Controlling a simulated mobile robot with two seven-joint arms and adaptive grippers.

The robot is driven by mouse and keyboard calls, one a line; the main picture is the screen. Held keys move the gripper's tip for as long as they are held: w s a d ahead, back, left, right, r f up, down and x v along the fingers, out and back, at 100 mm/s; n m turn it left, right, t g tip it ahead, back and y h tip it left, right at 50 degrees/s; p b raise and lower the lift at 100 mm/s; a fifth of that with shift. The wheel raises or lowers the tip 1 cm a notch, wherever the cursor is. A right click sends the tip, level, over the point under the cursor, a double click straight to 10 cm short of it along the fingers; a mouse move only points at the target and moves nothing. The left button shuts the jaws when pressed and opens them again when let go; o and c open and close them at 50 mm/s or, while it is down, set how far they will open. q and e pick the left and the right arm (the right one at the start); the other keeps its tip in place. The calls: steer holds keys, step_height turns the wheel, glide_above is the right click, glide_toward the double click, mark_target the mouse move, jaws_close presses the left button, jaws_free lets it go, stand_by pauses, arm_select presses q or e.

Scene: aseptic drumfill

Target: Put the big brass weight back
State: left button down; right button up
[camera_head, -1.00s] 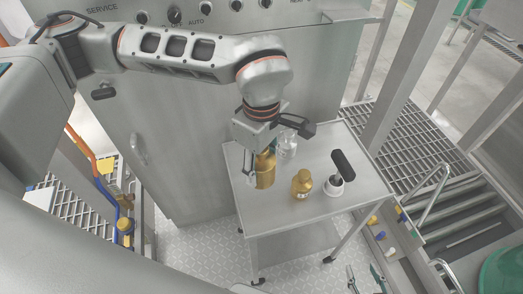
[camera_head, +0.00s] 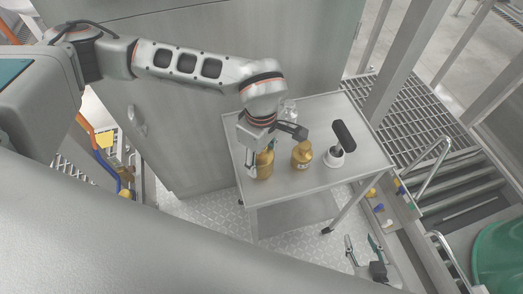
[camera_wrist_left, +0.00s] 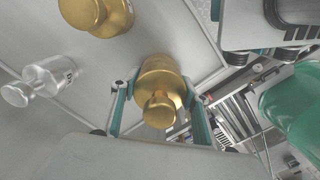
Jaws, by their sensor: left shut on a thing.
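The big brass weight (camera_head: 264,166) is in my left gripper (camera_head: 259,155), over the left front part of the steel cart top (camera_head: 318,112). In the left wrist view the weight (camera_wrist_left: 160,85) sits between the two teal fingers of the gripper (camera_wrist_left: 160,88), its knob toward the camera. I cannot tell whether its base touches the cart. A second brass weight (camera_head: 301,155) stands upright to its right; it also shows in the wrist view (camera_wrist_left: 97,14). My right gripper (camera_head: 361,244) is low at the bottom right, fingers apart and empty.
A clear or silvery weight (camera_head: 288,111) stands behind, partly hidden by my left arm. A black-handled object (camera_head: 343,136) stands in a white holder (camera_head: 335,158) on the right. A steel cabinet (camera_head: 180,120) is behind.

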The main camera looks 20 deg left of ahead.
arm_select(q)
steer(key=shift+w+d, duration=0.1)
stand_by(0.3)
steer(key=c, duration=1.1)
jaws_free()
steer(key=shift+f, duration=0.15)
step_height(320, 180, up, 12)
steer(key=shift+r, duration=0.1)
